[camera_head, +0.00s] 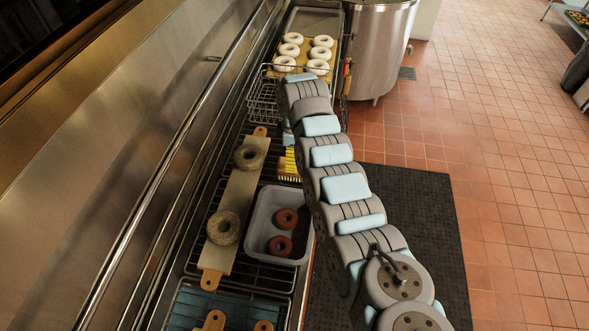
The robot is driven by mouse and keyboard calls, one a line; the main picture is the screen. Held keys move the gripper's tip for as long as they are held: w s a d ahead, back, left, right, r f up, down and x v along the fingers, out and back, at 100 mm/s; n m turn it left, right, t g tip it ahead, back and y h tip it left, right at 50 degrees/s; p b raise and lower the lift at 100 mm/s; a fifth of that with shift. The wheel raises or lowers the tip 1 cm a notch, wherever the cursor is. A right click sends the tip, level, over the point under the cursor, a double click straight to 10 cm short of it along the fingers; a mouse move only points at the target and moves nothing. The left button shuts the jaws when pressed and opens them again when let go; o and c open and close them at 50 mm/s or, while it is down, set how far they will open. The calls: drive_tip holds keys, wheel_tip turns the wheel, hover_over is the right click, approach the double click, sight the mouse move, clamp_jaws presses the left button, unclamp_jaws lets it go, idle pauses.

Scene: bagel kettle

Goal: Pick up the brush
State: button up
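A yellow, striped, bristle-like thing (289,163), which looks like the brush, lies on the wire rack just above the grey bin. Its right side is hidden behind my arm. My gripper (288,138) is almost wholly hidden under the end of my arm, just above the yellow thing in the picture. Only a small light-coloured part of it shows. I cannot tell whether the fingers are open or shut, or whether they touch the yellow thing.
A wooden board (235,200) with two seeded bagels lies left of the grey bin (261,210), which holds two brown bagels. A wire basket (264,100) and a tray of pale bagels (305,60) are farther back. A steel kettle (380,45) stands on the tiled floor.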

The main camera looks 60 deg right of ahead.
drive_tip(key=shift+d+f, duration=0.1)
drive_tip(key=shift+f, duration=2.4)
drive_tip(key=c, duration=1.3)
drive_tip(key=shift+r, duration=0.1)
